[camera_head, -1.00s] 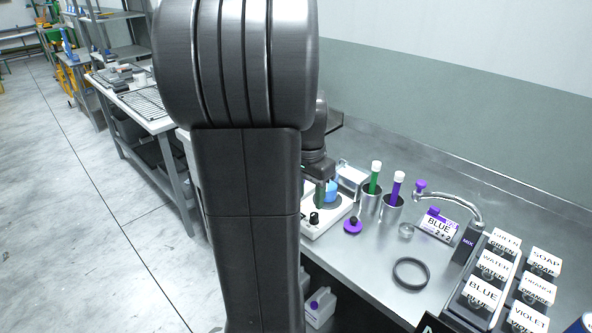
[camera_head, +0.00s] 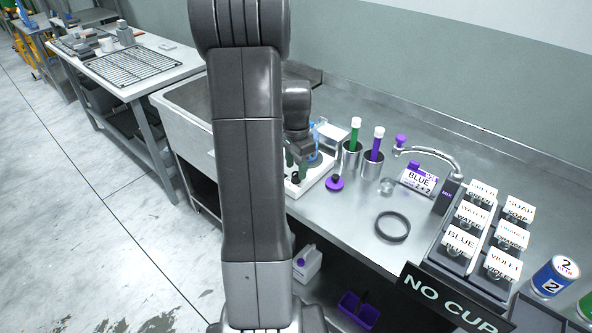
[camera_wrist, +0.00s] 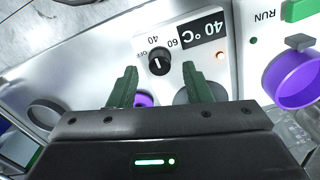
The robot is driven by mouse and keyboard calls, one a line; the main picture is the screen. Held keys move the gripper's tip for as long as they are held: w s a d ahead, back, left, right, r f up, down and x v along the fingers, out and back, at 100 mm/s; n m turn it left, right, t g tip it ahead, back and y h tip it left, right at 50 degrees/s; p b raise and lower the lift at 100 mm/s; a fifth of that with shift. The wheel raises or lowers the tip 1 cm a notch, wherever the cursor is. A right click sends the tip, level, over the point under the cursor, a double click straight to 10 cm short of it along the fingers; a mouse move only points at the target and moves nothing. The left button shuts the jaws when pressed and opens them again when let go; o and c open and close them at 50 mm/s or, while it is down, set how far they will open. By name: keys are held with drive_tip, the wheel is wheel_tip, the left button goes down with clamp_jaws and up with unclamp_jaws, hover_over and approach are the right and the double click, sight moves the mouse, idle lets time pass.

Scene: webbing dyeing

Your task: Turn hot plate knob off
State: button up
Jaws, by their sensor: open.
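The hot plate (camera_head: 318,178) is a white box on the steel counter, partly hidden behind my arm in the head view. In the wrist view its front panel (camera_wrist: 186,68) carries a black round knob (camera_wrist: 159,62) with a white pointer line. OFF, 40 and 60 are printed around the knob, and a black display reads 40 °C (camera_wrist: 203,32). A small orange lamp (camera_wrist: 220,55) glows beside it. My gripper (camera_wrist: 160,75) is open, its two green fingertips on either side of the knob in the picture. Whether they touch it I cannot tell.
A purple-lidded piece (camera_head: 335,183), two metal cups with green (camera_head: 354,135) and purple (camera_head: 377,145) tubes, a black ring (camera_head: 392,226) and a faucet (camera_head: 435,155) stand to the right. A rack of labelled boxes (camera_head: 459,242) is farther right. A sink basin (camera_head: 185,108) lies left.

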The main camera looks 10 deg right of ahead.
drive_tip(key=shift+f, duration=1.2)
clamp_jaws()
drive_tip(key=shift+n, duration=0.4)
drive_tip(key=n+b, duration=0.1)
drive_tip(key=n, duration=0.4)
drive_tip(key=shift+n, duration=0.3)
drive_tip(key=n, duration=0.5)
drive_tip(key=shift+b, duration=0.35)
drive_tip(key=shift+n, duration=0.4)
